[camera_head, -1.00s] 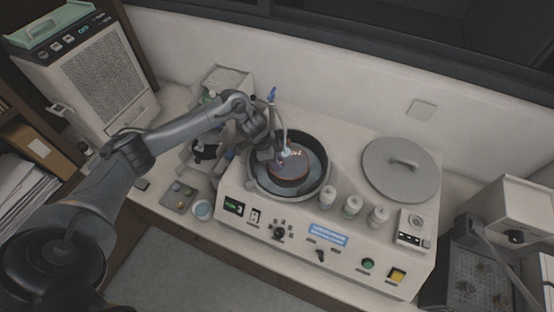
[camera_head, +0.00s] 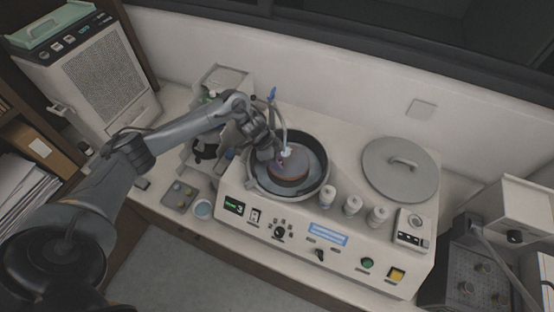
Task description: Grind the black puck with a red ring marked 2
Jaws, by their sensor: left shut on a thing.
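The grinding machine (camera_head: 300,228) is a pale box on the bench with a round dark bowl (camera_head: 325,190) on its left. I cannot make out a puck, red ring or number 2 there. My right gripper is not in view.
A round grey lid (camera_head: 401,170) lies on the machine's right. Three white bottles (camera_head: 352,205) stand by the bowl's right front. A small tray (camera_head: 179,196) and a round dish (camera_head: 202,209) sit left of the machine.

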